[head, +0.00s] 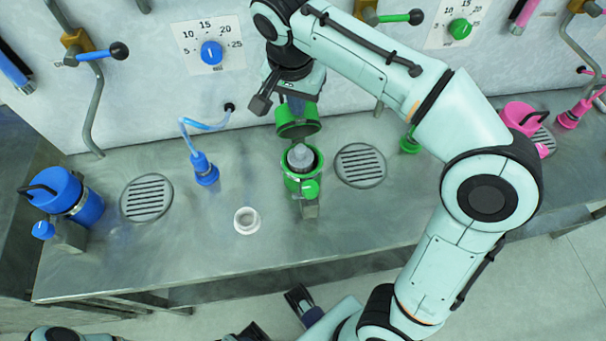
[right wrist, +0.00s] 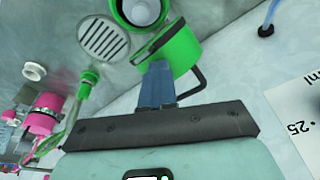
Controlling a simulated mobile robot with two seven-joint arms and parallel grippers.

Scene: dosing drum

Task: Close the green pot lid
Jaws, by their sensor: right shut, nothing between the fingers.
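The green pot (head: 291,182) stands on the steel bench, with a grey object (head: 301,156) inside it. Its green lid (head: 298,123) is open, tipped up at the back of the pot. In the right wrist view the lid (right wrist: 180,50) shows close up, with its black handle (right wrist: 192,84) beside my fingers. My right gripper (right wrist: 158,72) is shut and empty, its fingertips at the lid's outer side; whether they touch it I cannot tell. In the head view this gripper (head: 291,103) is behind the lid, partly hidden. My left gripper (head: 301,301) shows only partly at the bottom edge.
A white ring-shaped cup (head: 246,221) stands left of the pot. Round drain grates (head: 360,165) (head: 147,198) lie on both sides. A blue pot (head: 78,198) is closed at left, a pink pot (head: 523,119) at right. The bench front is mostly clear.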

